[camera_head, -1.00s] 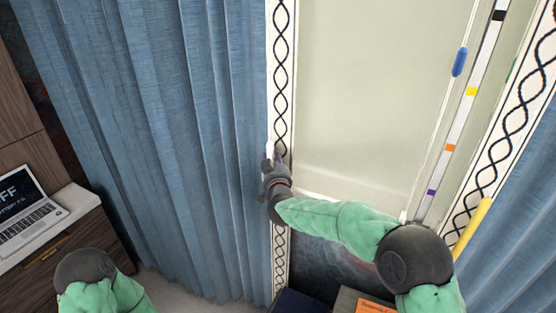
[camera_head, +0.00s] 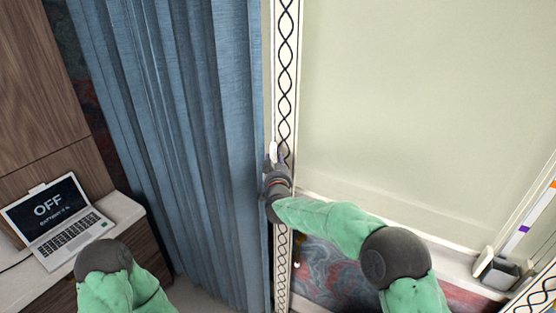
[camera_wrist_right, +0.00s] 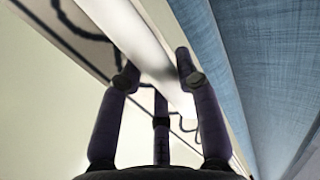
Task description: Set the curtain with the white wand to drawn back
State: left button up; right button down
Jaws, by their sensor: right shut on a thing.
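The blue curtain (camera_head: 170,130) hangs in folds on the left side of the head view, with a white, dark-patterned border (camera_head: 285,75) along its right edge. The white wand (camera_head: 273,150) hangs at that border; its upper part shows just above my right gripper. My right gripper (camera_head: 275,163) is shut on the wand. In the right wrist view the wand (camera_wrist_right: 140,40) passes between the fingers of the gripper (camera_wrist_right: 157,75), with the blue curtain (camera_wrist_right: 240,50) to its right. My left gripper is out of view; only my left arm shows at lower left.
A laptop (camera_head: 62,218) reading "OFF" stands on a cabinet (camera_head: 125,210) left of the curtain. A pale window panel (camera_head: 420,110) fills the area right of the border. A grey box (camera_head: 500,272) and another patterned border (camera_head: 535,295) are at lower right.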

jog(key=shift+w+a+r, duration=0.15)
jog(key=shift+w+a, duration=0.05)
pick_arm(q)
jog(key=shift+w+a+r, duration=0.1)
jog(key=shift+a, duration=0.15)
pick_arm(e)
jog(key=shift+r, duration=0.1)
jog(key=shift+a, duration=0.1)
jog(key=c, duration=1.1)
grip_release()
jog(key=shift+o, duration=1.3)
jog(key=shift+w+a, duration=0.1)
jog(key=shift+a, duration=0.05)
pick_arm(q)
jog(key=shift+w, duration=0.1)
pick_arm(e)
jog(key=shift+f, duration=0.2)
jog(key=s, duration=1.2)
